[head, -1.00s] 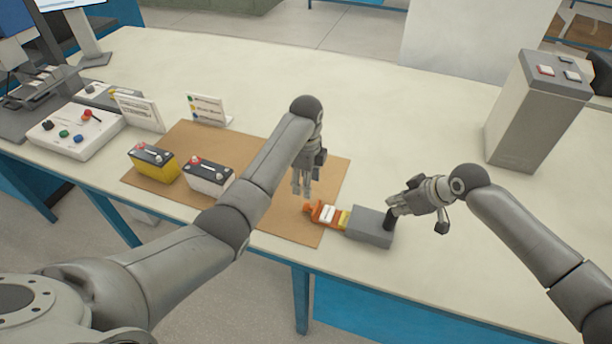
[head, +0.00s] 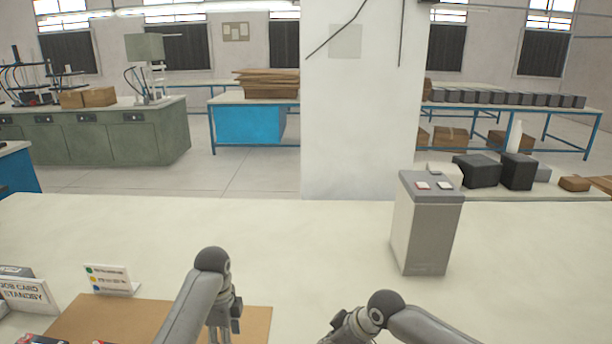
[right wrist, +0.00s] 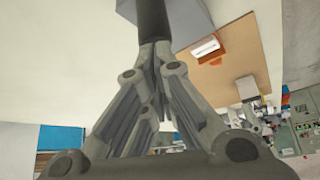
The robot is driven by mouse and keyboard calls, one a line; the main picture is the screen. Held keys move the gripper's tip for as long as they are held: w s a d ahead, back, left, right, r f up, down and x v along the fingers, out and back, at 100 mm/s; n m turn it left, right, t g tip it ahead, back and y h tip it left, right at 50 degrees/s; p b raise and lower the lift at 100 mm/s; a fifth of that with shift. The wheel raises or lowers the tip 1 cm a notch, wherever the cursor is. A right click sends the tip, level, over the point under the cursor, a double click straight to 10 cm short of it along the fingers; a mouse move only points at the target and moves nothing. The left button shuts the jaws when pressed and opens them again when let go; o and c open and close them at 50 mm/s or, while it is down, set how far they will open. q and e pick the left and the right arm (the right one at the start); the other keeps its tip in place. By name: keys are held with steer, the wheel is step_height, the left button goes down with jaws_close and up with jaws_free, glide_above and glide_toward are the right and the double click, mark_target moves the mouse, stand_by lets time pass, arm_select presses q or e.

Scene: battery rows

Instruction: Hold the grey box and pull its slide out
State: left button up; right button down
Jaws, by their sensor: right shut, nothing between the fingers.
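The grey box (right wrist: 188,20) shows at the top of the right wrist view, partly cut off. The orange slide (right wrist: 236,38) sticks out of it, with a white piece (right wrist: 206,47) on it. In the head view my right gripper (head: 338,335) is cut off at the bottom edge. My left gripper (head: 224,328) points down at the bottom; I cannot tell its opening. The box and slide are outside the head view.
A brown mat (head: 258,322) lies on the pale table (head: 310,240). Sign cards (head: 108,280) stand at the left. A tall grey unit with buttons (head: 428,225) stands at the right. The table's middle is clear. A white pillar (head: 362,110) rises behind it.

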steer(key=shift+a+r+p, duration=0.1)
steer(key=shift+r+p, duration=1.5)
steer(key=shift+r, duration=0.8)
